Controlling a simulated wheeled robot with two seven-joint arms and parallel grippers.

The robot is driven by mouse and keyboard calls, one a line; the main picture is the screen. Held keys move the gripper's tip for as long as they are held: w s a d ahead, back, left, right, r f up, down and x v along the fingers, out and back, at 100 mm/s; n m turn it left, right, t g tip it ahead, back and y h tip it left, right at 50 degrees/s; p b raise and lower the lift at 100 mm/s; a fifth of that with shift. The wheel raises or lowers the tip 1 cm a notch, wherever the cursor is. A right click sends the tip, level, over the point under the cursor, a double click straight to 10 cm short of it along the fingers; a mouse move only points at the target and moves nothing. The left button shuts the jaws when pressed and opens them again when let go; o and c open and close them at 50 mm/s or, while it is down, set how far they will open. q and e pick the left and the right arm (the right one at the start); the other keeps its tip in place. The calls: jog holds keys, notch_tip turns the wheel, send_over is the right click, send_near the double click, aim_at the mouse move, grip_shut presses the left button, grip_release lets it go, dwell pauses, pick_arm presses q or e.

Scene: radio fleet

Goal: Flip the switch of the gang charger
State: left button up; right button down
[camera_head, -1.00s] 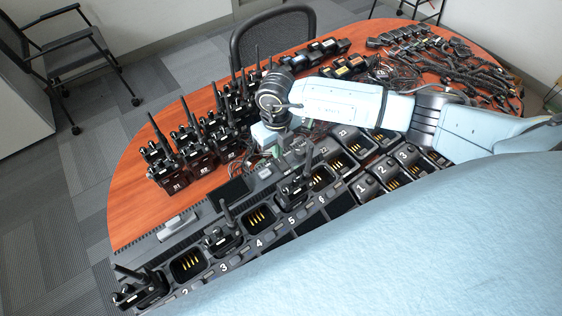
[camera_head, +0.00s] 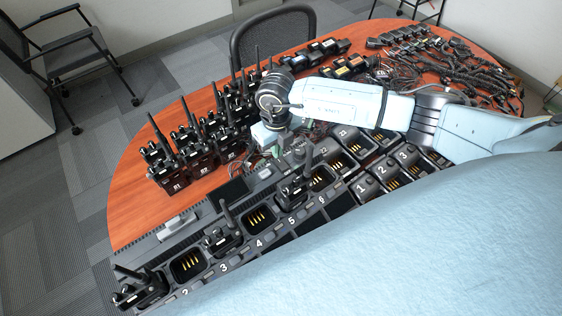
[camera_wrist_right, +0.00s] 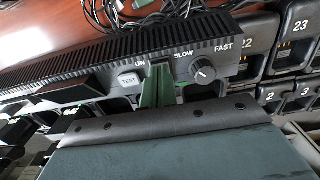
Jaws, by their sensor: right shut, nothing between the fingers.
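The gang charger (camera_head: 275,231) is a long black unit with numbered slots lying across the near side of the table. Its control panel, in the right wrist view (camera_wrist_right: 110,75), has a TEST button, an ON label and a round SLOW–FAST knob (camera_wrist_right: 203,71). My right gripper (camera_head: 277,152) is at the panel's far edge in the head view. Its green fingers (camera_wrist_right: 160,72) are shut and empty, with the tips at the panel between the ON label and the knob. The switch is not clearly visible there; the fingertips seem to cover it. I cannot tell whether they touch it. My left gripper is not in view.
Several radios (camera_head: 192,142) with upright antennas stand on the table left of my right gripper. Some radios (camera_head: 218,238) sit in charger slots. Cables and microphones (camera_head: 450,60) crowd the far right. Bare wood (camera_head: 135,205) shows at the left.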

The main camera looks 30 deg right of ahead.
jog(key=shift+f+b, duration=0.8)
jog(key=shift+f, duration=0.2)
dwell(0.8)
jog(key=shift+r, duration=0.15)
notch_tip(320, 180, up, 7)
jog(key=p, duration=0.5)
jog(key=shift+p, duration=0.35)
